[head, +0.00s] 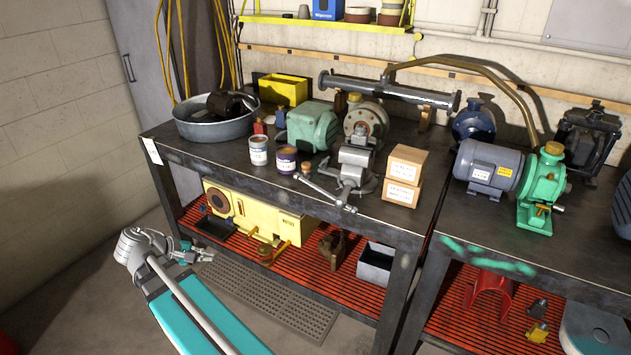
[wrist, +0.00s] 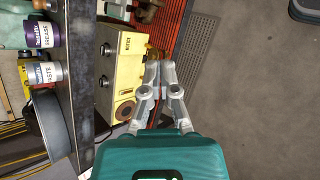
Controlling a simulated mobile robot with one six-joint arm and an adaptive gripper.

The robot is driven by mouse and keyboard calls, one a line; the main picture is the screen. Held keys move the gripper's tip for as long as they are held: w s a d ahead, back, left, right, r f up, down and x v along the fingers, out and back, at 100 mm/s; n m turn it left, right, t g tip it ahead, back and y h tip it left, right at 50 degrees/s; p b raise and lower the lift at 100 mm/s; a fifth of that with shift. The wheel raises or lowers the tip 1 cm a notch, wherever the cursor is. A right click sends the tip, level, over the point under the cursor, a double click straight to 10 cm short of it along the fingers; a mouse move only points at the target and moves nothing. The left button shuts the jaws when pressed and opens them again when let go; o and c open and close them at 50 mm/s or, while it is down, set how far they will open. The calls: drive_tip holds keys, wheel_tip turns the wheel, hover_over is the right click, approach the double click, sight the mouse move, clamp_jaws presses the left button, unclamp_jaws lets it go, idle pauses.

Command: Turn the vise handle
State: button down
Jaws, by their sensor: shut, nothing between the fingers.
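The grey bench vise (head: 355,165) stands at the front edge of the left workbench in the head view. Its handle (head: 318,189) is a thin metal bar that slants from upper left to lower right in front of the vise. My gripper (head: 206,252) is low in front of the bench, left of and well below the handle, and apart from it. In the wrist view the fingers of my gripper (wrist: 160,64) are together and empty, beside the yellow machine on the lower shelf. I cannot make out the vise or handle in the wrist view.
The bench's front edge (wrist: 85,100) runs down the wrist view. A yellow machine (head: 245,212) fills part of the lower shelf. The floor in front is open.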

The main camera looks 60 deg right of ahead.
drive_tip(key=w+a+f+t+y, duration=0.1)
drive_tip(key=a+f+y, duration=0.1)
drive_tip(key=a, duration=0.6)
drive_tip(key=w+a+f+t+y, duration=0.2)
drive_tip(key=a+y, duration=0.2)
drive_tip(key=a, duration=0.5)
drive_tip(key=w+a+f+m+t+y, duration=0.1)
drive_tip(key=a+f+y, duration=0.2)
drive_tip(key=a, duration=0.5)
drive_tip(key=shift+w+a+t, duration=0.15)
drive_tip(key=shift+a+t, duration=0.2)
drive_tip(key=shift+t, duration=0.05)
drive_tip(key=shift+d, duration=0.15)
